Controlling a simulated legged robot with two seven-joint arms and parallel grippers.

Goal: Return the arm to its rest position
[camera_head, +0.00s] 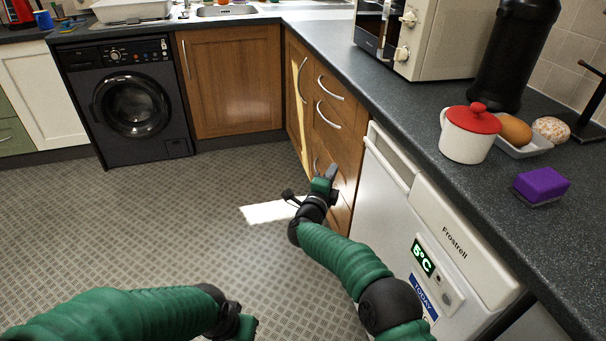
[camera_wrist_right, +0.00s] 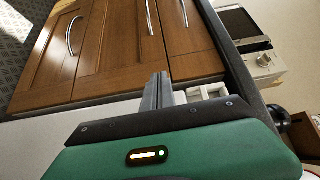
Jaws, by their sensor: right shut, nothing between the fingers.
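My right arm (camera_head: 345,258) is green and black and reaches forward over the floor, in front of the white Frostrell appliance. My right gripper (camera_head: 331,172) is at its far end, near the wooden drawers. In the right wrist view the gripper (camera_wrist_right: 158,88) shows its grey fingers together and empty, pointing toward the wooden cupboard fronts. My left arm (camera_head: 120,312) lies low along the bottom left of the head view. Its end is cut by the bottom edge, and the left gripper's fingers are not visible.
The wooden drawers (camera_head: 333,125) and white Frostrell appliance (camera_head: 395,205) stand close to my right arm. The dark counter (camera_head: 420,115) holds a red-lidded pot (camera_head: 467,140), a purple sponge (camera_head: 541,184) and a microwave (camera_head: 440,40). A black washing machine (camera_head: 130,105) is at the back left. The floor (camera_head: 140,220) is clear.

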